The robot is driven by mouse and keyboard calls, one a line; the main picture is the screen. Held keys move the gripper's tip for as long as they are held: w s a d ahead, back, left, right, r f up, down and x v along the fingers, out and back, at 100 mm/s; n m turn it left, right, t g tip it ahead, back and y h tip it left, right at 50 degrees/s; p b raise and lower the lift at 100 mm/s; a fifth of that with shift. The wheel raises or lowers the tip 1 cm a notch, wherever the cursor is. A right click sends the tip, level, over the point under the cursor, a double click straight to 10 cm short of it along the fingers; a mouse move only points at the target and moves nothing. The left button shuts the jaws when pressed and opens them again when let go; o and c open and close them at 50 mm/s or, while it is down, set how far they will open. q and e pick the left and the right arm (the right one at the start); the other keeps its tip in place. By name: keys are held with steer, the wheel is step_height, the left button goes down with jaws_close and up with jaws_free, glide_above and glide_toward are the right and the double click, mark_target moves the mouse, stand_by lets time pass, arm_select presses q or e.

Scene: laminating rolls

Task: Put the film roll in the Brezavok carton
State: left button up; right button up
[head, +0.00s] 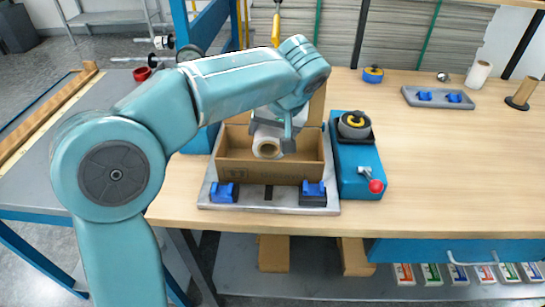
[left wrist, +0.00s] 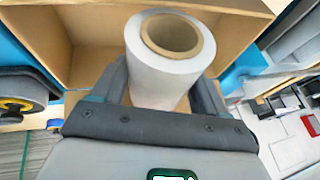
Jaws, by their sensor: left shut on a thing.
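The film roll (head: 267,148) is white with a tan core. My left gripper (head: 287,143) is shut on it, with its open core end facing the front. The left wrist view shows the roll (left wrist: 168,70) between the two dark fingers (left wrist: 168,92). The Brezavok carton (head: 300,173) is an open brown box on a grey plate. The roll is over or just within the carton's opening; I cannot tell whether it touches the bottom. The carton's inner walls (left wrist: 85,45) show behind the roll in the left wrist view. My right gripper is not in view.
Blue blocks (head: 313,190) stand at the plate's front corners. A blue device (head: 355,165) with a red knob stands close at the carton's right. Another white roll (head: 479,74) and a grey plate (head: 437,97) are at the back right. The table's right side is mostly clear.

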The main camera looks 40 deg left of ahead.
mark_target(273, 149)
arm_select(q)
step_height(273, 149, down, 6)
steer(key=shift+r+b, duration=0.1)
steer(key=shift+b, duration=0.6)
steer(key=o, duration=1.2)
steer(key=shift+w, duration=0.1)
steer(key=shift+c, duration=0.2)
steer(key=shift+d+r, duration=0.15)
steer(key=shift+r, duration=0.1)
steer(key=p+v, duration=0.3)
steer(key=v, duration=0.8)
steer(key=shift+d+r, duration=0.1)
steer(key=shift+r, duration=0.2)
